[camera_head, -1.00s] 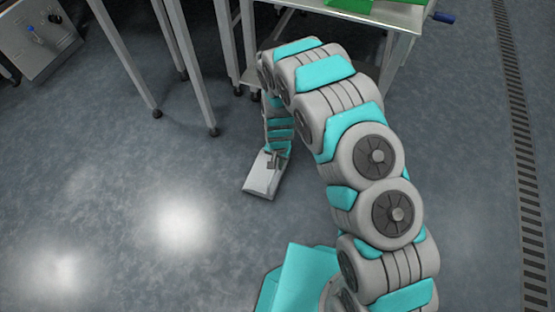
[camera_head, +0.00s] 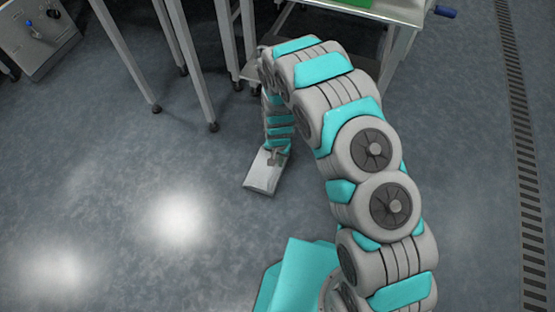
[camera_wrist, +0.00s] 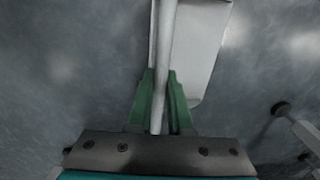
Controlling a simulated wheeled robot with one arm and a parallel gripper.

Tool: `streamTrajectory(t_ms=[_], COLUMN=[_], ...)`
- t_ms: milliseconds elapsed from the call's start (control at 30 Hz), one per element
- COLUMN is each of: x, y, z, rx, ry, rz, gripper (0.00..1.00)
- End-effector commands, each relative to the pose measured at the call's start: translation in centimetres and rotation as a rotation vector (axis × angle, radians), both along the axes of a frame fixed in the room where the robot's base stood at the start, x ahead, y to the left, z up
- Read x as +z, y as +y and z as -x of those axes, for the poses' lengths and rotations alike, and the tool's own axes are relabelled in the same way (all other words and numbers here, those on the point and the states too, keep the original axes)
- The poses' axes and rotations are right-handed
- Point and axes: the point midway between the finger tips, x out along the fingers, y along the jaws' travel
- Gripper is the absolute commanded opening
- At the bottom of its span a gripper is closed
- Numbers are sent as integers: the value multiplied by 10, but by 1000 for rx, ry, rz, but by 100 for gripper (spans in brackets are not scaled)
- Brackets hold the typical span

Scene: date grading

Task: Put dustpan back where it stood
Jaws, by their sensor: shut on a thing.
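The dustpan (camera_head: 264,173) is a pale grey-white pan with a light handle. In the head view it is below the end of my arm, close to the floor; I cannot tell whether it touches the floor. In the wrist view the pan (camera_wrist: 202,45) extends away at the upper right. My gripper (camera_wrist: 161,118) has green fingers shut on the dustpan's handle, which runs up between them. In the head view my gripper (camera_head: 277,153) is small and partly hidden by my wrist.
Metal table legs (camera_head: 196,65) stand on the floor left of my arm. A metal cart (camera_head: 400,40) with a green crate (camera_head: 352,3) stands behind my arm. A grey cabinet (camera_head: 38,40) is at the upper left. A floor drain (camera_head: 520,130) runs down the right. Open floor lies at the left front.

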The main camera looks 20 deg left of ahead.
Motion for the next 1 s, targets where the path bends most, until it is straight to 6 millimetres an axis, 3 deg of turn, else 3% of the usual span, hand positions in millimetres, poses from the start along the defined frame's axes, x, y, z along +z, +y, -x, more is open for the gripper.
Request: streamTrajectory(t_ms=[200,233,500,1000], x=[-4,-3,-3,6], y=[0,0,0,0], z=[0,0,0,-1], rx=[0,0,0,0], ry=[0,0,0,-1], rz=[0,0,0,-1], gripper=[0,21,52,53])
